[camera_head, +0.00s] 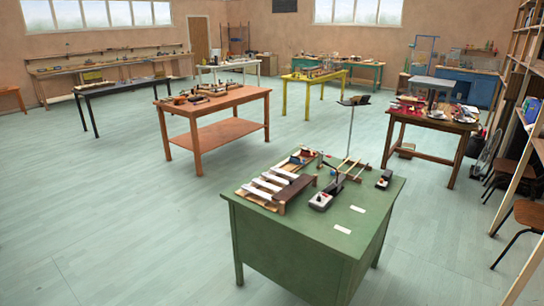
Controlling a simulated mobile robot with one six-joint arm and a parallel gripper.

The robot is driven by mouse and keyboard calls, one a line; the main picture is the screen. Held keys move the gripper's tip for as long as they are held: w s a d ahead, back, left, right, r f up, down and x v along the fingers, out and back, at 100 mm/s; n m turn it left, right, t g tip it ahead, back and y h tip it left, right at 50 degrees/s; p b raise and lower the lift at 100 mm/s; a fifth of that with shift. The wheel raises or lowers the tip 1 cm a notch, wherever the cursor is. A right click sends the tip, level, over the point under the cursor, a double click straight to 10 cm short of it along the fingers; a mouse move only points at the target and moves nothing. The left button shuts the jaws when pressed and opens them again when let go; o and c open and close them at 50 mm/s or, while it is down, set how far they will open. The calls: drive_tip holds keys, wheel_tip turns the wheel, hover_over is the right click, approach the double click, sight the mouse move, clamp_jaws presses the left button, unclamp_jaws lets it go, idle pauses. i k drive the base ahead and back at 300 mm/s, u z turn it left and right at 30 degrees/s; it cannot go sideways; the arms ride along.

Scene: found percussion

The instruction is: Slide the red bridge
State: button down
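The red bridge cannot be told for certain at this size. A green desk (250,212) stands nearest, at the lower middle. On it are several pale bars (266,185) on a wooden frame, beside a dark brown block (298,190). Right of these is a small dark device with a pale top (322,200). A small red spot shows near this device, and other red bits show at the desk's far edge. Thin wooden rods (350,166) lie toward the back right. My gripper is not in view.
An orange table (205,137) stands behind left, with a yellow table (316,79) farther back. A cluttered wooden table (436,122) stands right. A thin stand (350,125) rises behind the desk. Chairs and shelves line the right side. Open floor (100,220) lies left.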

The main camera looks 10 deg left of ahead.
sight(304, 152)
drive_tip(key=z, duration=0.1)
drive_tip(key=k, duration=0.25)
drive_tip(key=u, duration=0.9)
drive_tip(key=i, duration=1.4)
drive_tip(key=z, duration=0.55)
drive_tip(key=i, duration=0.4)
drive_tip(key=z, duration=0.1)
drive_tip(key=k, duration=0.9)
